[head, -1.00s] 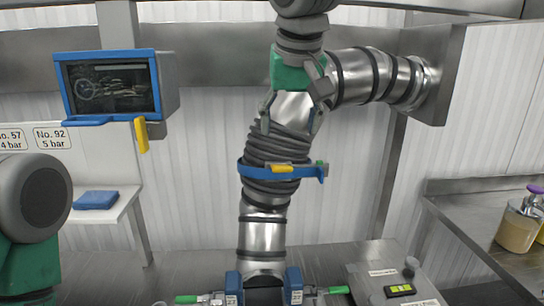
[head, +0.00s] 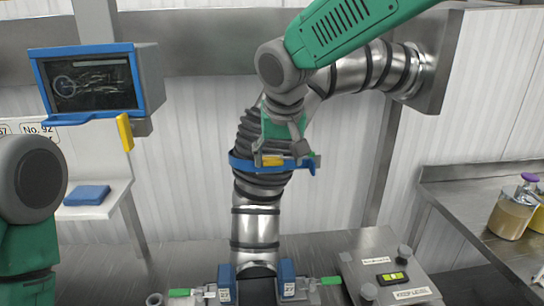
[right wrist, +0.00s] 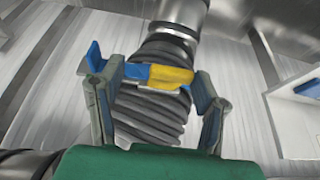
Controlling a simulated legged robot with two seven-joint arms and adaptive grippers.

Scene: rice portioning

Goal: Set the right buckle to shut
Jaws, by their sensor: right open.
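The right buckle (head: 287,280) is a blue block at the right foot of the metal pipe, with a green-tipped lever (head: 330,281) pointing right. A matching left buckle (head: 226,283) has a green-tipped lever (head: 180,292) pointing left. Whether either is latched I cannot tell. My right gripper (head: 284,150) is open at the blue band (head: 243,163) around the ribbed sleeve, well above the buckles. In the right wrist view, its fingers (right wrist: 158,76) stand either side of the band's yellow lever (right wrist: 170,76); contact is unclear. My left arm shows at the left edge, its gripper outside view.
A blue-framed screen (head: 95,82) with a yellow handle hangs at the left. A steel box (head: 385,262) with knobs and a level stands right of the right buckle. A side counter (head: 470,195) at the right holds a sauce container (head: 512,216).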

